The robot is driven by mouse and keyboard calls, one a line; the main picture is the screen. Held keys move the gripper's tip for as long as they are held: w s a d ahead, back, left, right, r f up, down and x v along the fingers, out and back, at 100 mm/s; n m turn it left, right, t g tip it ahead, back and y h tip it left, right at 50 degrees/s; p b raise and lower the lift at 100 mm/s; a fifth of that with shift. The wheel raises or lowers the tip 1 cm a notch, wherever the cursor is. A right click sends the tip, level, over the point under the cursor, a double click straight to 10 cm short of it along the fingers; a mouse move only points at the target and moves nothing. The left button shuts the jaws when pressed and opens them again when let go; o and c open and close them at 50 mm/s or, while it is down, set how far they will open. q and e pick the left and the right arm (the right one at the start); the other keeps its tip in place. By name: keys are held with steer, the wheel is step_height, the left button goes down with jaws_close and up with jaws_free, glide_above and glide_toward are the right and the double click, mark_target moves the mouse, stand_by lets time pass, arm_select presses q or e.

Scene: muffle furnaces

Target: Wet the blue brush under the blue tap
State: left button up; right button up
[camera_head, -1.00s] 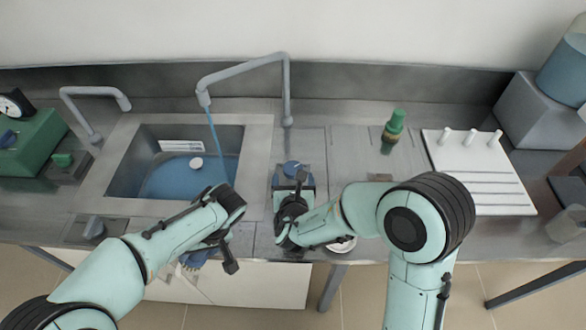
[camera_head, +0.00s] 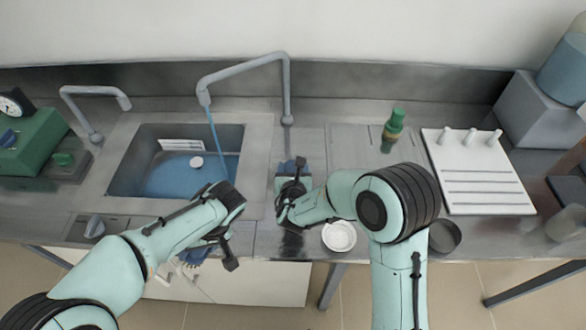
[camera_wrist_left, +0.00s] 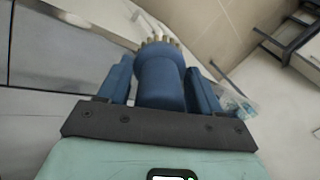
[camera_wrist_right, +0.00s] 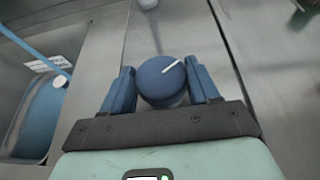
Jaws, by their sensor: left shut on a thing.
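My left gripper (camera_head: 194,256) is in front of the counter's front edge, below the sink. It is shut on the blue brush (camera_wrist_left: 160,78), whose pale bristles point away from my wrist. The tall grey tap (camera_head: 245,67) stands behind the sink, with a blue stream (camera_head: 218,135) running from its spout into the basin. The left gripper is well clear of that stream. My right gripper (camera_wrist_right: 160,78) is over a round blue knob (camera_wrist_right: 161,82) with a white line, right of the sink. Its fingers flank the knob closely; I cannot tell whether they grip it.
A second grey tap (camera_head: 95,91) is at left by a green device (camera_head: 33,140). A white dish (camera_head: 339,236), a green bottle (camera_head: 394,126) and a white rack (camera_head: 475,180) stand at right.

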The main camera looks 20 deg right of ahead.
steer(key=shift+m+h, duration=0.3)
steer(key=shift+h, duration=0.1)
arm_select(q)
steer(key=shift+r, duration=0.1)
arm_select(e)
steer(key=shift+w+a+m+g+h, duration=0.1)
steer(key=shift+a+m+g+h, duration=0.05)
steer(key=shift+m+g+h, duration=0.3)
arm_select(q)
steer(key=shift+w+r+p, duration=0.1)
steer(key=shift+r+p, duration=0.25)
arm_select(e)
steer(key=shift+a+m+g+h, duration=0.1)
steer(key=shift+m+g+h, duration=0.55)
steer(key=shift+m+h, duration=0.5)
arm_select(q)
steer(key=shift+w+r+p, duration=0.25)
steer(key=shift+r+p, duration=0.2)
steer(key=shift+r, duration=0.2)
steer(key=shift+w+r+p, duration=0.2)
steer(key=shift+r+p, duration=0.2)
steer(key=shift+r, duration=0.2)
arm_select(e)
steer(key=shift+w+m+g+h, duration=0.15)
steer(key=shift+m+g+h, duration=1.15)
steer(key=shift+m+g, duration=0.45)
steer(key=o, duration=1.1)
steer(key=shift+c, duration=0.2)
